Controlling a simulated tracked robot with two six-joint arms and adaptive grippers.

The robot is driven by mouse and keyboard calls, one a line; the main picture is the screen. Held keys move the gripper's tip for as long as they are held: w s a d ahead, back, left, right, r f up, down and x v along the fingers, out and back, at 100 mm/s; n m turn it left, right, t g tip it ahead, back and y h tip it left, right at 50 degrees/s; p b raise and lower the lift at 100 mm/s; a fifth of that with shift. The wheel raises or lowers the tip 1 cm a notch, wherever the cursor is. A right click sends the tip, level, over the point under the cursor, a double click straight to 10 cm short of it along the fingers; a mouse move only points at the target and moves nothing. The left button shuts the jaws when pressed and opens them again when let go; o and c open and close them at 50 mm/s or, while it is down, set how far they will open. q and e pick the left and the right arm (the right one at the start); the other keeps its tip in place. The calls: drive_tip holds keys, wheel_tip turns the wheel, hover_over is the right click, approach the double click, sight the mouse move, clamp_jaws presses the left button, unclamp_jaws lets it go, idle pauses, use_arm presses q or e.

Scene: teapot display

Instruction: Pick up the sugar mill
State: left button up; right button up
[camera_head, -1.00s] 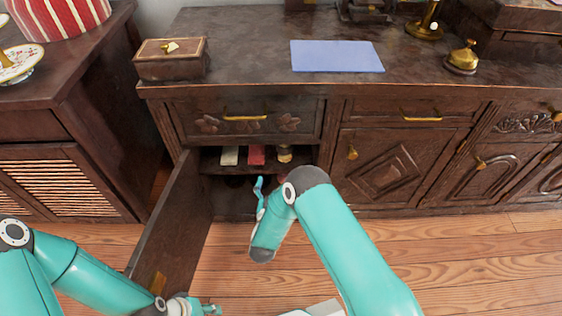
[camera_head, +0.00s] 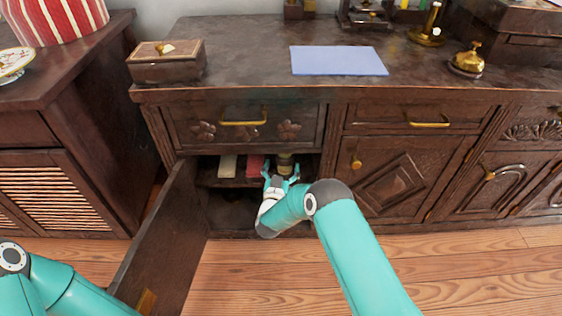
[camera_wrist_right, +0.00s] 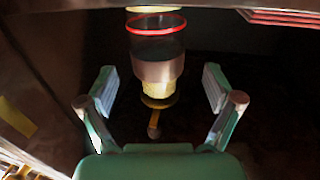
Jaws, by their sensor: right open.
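The sugar mill (camera_head: 285,161) appears to be the small jar-like thing on the shelf inside the open cabinet. In the right wrist view the mill (camera_wrist_right: 157,62) has a clear glass body with a red rim, a metal band and a brass crank with a knob. My right gripper (camera_head: 281,174) is open just in front of it. In the right wrist view the open fingers (camera_wrist_right: 158,84) are spread to its left and right, with gaps on both sides. My left arm shows at the lower left, but its gripper is out of frame.
A pale block (camera_head: 227,165) and a red block (camera_head: 255,165) stand left of the mill on the same shelf. The open cabinet door (camera_head: 167,243) is left of my right arm. A closed drawer (camera_head: 243,125) is above the opening. The cabinet's lower space is dark.

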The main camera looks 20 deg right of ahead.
sight(283, 165)
drive_tip(key=b+x, duration=0.2)
drive_tip(key=x, duration=0.1)
drive_tip(key=shift+w+d+f, duration=0.2)
drive_tip(key=shift+w+d, duration=0.05)
drive_tip(key=shift+w, duration=0.05)
drive_tip(key=shift+w+d+r, duration=0.15)
drive_tip(key=shift+w, duration=0.2)
drive_tip(key=c, duration=1.6)
